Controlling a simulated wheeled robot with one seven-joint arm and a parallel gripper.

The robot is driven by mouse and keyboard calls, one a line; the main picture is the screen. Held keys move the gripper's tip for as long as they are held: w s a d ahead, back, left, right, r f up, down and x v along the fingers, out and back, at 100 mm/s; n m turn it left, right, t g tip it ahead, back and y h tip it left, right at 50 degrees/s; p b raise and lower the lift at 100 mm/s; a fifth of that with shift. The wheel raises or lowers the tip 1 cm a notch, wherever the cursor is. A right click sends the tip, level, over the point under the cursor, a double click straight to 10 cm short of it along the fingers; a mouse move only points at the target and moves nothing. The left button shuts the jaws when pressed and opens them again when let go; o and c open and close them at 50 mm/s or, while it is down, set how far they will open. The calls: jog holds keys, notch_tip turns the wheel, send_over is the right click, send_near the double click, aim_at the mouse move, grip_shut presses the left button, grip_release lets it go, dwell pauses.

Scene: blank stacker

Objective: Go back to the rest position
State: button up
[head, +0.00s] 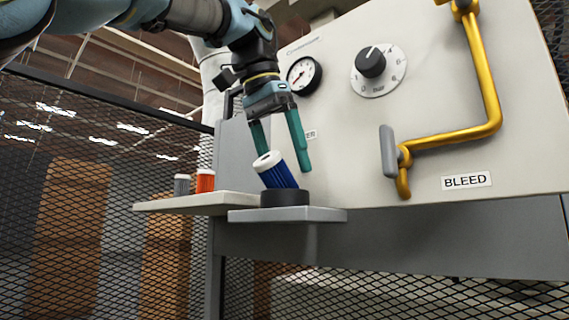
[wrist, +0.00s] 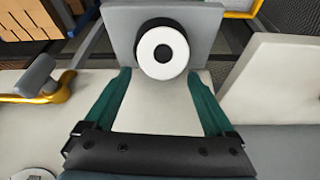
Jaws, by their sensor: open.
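My gripper (head: 284,161) has its two teal fingers spread apart, with nothing held between them. A blue ribbed cartridge (head: 279,176) with a white top stands in a black round holder (head: 285,198) on a small grey shelf (head: 322,214). The cartridge looks tilted to the left in the head view. In the wrist view its white ring-shaped top (wrist: 148,50) with a dark centre shows just beyond the fingertips of my gripper (wrist: 160,74). The cartridge's lower end is hidden in the holder.
A pale shelf (head: 165,206) on the left bears an orange cylinder (head: 205,181) and a grey cylinder (head: 182,184). The panel behind has a gauge (head: 304,76), a dial knob (head: 371,64), a yellow pipe (head: 455,137) with a grey handle (head: 388,151), and a BLEED label (head: 466,181).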

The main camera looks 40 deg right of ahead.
jog(key=shift+v, duration=3.45)
